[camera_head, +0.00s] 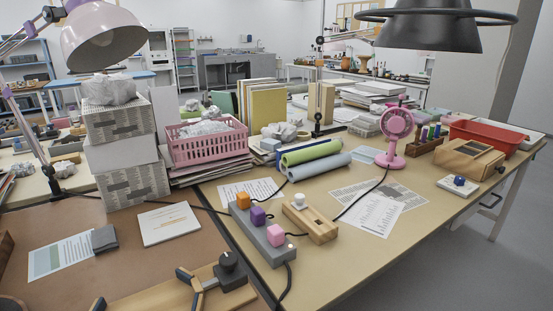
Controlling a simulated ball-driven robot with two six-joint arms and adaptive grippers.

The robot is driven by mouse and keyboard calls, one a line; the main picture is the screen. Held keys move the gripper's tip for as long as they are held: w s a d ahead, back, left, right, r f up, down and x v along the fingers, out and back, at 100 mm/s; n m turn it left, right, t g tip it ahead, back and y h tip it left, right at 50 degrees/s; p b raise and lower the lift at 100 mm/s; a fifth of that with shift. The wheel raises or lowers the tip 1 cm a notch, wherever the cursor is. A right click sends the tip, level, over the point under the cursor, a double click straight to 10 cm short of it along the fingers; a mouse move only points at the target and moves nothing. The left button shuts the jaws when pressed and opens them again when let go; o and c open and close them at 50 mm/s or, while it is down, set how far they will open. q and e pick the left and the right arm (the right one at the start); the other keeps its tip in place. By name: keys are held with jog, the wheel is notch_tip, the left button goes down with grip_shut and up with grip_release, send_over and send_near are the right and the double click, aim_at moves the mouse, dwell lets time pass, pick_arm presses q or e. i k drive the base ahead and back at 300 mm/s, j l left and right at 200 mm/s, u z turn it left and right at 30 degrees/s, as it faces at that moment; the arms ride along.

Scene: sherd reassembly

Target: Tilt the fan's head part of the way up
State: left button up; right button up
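The pink fan stands upright on the right-hand tan table. Its round caged head (397,123) is at the top of a short stem, and its round base (390,161) rests on the tabletop. The head faces roughly toward me; its exact tilt is hard to tell. A dark cord runs from near the base toward the front left.
Rolled green and blue tubes (318,160) lie left of the fan. Wooden racks and a red tray (490,137) stand right. A power strip (262,240) and a wooden block with a white knob (310,222) lie in front. Black lamp shade (435,32) hangs above; papers lie before the fan.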

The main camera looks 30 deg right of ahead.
aim_at(396, 124)
jog(key=z, duration=1.65)
jog(key=i+l, duration=0.1)
jog(key=l+u, duration=0.05)
